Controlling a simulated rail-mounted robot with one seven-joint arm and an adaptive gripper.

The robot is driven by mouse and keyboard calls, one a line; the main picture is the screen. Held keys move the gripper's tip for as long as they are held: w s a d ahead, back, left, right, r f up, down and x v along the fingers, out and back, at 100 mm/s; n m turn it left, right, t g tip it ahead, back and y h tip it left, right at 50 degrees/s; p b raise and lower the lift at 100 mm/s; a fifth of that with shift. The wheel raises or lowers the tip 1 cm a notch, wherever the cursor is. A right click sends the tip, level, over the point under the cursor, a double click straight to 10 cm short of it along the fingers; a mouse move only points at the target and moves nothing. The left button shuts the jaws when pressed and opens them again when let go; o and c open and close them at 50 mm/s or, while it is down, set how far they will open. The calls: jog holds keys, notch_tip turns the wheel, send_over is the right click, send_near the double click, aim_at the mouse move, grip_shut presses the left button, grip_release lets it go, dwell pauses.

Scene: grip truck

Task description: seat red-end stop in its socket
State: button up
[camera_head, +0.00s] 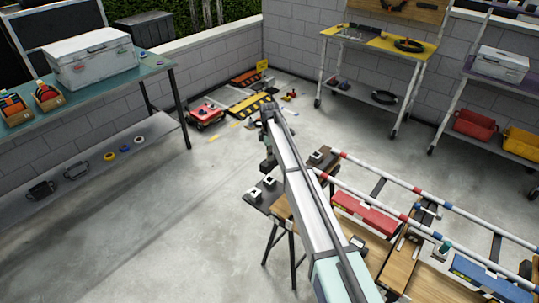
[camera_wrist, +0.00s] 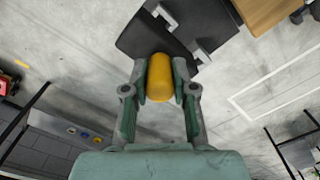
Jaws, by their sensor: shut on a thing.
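My gripper (camera_wrist: 160,88) is shut on a yellow, round-ended stop (camera_wrist: 160,76), held between its two green fingers. In the wrist view the stop shows in front of a dark plate (camera_wrist: 150,40) with grey brackets, one at the upper left (camera_wrist: 159,11) and one at the right (camera_wrist: 202,52). I cannot tell whether the stop touches the plate. My arm hides part of this area, and the stop is not clear there. No red end shows on it.
A teal-topped bench (camera_head: 90,85) stands left. Open concrete floor (camera_head: 140,230) lies between.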

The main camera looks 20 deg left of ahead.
jog(key=shift+r+p, duration=1.1)
jog(key=shift+r, duration=2.55)
